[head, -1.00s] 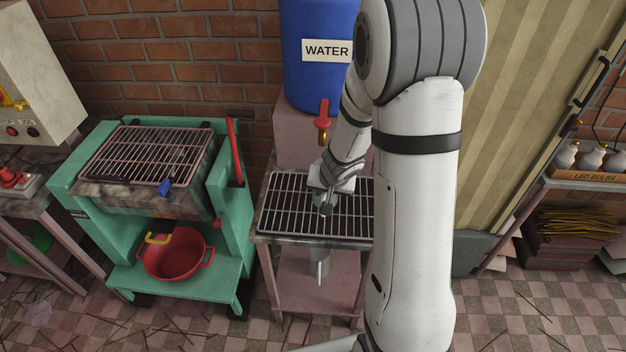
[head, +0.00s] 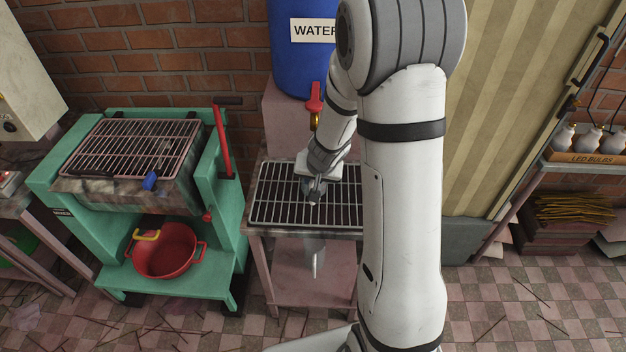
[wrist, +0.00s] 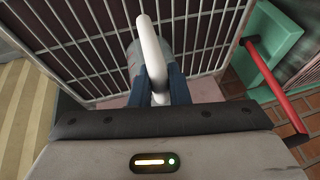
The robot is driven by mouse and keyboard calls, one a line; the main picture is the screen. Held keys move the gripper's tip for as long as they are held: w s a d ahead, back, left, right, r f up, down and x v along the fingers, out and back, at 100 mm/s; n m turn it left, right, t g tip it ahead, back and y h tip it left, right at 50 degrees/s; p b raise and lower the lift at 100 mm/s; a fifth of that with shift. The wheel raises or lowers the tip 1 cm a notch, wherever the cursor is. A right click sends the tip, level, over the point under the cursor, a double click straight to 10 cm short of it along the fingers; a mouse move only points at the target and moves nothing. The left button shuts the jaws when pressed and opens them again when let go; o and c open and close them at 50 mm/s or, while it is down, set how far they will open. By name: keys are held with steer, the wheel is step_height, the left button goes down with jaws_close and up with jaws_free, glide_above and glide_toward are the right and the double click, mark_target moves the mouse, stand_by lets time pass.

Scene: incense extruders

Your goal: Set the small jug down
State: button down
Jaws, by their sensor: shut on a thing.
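The small jug has a grey body (wrist: 150,62) and a thick white handle (wrist: 151,45), both in the middle of the wrist view. My gripper (wrist: 156,92) is shut on the jug, its dark blue fingers on either side at the handle's near end. In the head view my gripper (head: 314,190) points down over the metal grate (head: 275,205) of the pink stand, under the red tap. The jug is hard to make out there. I cannot tell whether its base touches the grate.
The blue water drum (head: 298,65) and its red tap (head: 315,97) are close behind my gripper. A green machine (head: 190,255) with a red lever (head: 222,140) stands to the left. A grey and white shape (head: 314,255) shows below the stand's front edge. Much of the grate is bare.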

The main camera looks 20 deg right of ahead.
steer(key=shift+f, duration=0.2)
steer(key=c, duration=1.4)
jaws_free()
steer(key=shift+r, duration=0.15)
